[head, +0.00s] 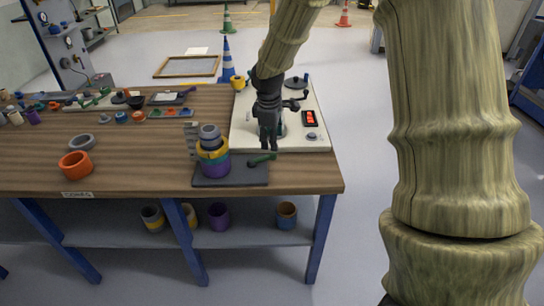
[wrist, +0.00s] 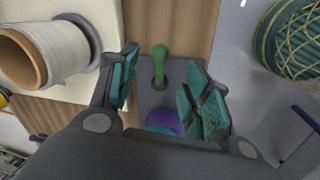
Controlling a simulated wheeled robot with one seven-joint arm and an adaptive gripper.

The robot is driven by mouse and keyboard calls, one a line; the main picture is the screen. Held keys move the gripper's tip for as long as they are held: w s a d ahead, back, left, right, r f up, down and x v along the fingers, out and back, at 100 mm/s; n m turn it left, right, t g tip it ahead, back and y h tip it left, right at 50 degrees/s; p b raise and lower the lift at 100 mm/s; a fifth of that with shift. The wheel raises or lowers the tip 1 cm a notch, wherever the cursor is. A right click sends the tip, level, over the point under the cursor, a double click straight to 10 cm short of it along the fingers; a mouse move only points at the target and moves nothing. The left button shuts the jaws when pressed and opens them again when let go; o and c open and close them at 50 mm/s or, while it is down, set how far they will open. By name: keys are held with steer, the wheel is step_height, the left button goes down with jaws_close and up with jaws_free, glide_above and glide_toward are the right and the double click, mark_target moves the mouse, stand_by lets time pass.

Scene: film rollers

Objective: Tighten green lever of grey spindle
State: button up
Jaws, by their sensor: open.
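The green lever (head: 262,159) is on the right part of a dark grey base plate (head: 230,180) at the table's front right. Beside it, a stack of grey, yellow and purple rings (head: 214,165) stands on the plate, hiding any spindle inside. In the wrist view the lever (wrist: 159,65) has a round knob and shows between my fingers, over the plate (wrist: 150,98). My gripper (head: 269,147) points down just above the lever. Its teal-padded fingers are open and apart, with nothing held between them. Contact with the lever cannot be told.
A white machine panel (head: 240,135) with black cranks and a red display (head: 310,118) lies behind the plate. Orange rings (head: 75,165) sit at the left. In the wrist view, a pale roll (wrist: 60,50) is close to my left finger and a purple ring (wrist: 165,122) lies below.

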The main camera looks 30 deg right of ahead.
mark_target(273, 154)
steer(key=f, duration=0.3)
steer(key=w+d+f, duration=0.1)
steer(key=f, duration=0.2)
steer(key=f+p, duration=0.1)
steer(key=f, duration=0.2)
steer(key=shift+w+d+f, duration=0.15)
steer(key=shift+d+f, duration=0.05)
steer(key=shift+f, duration=0.2)
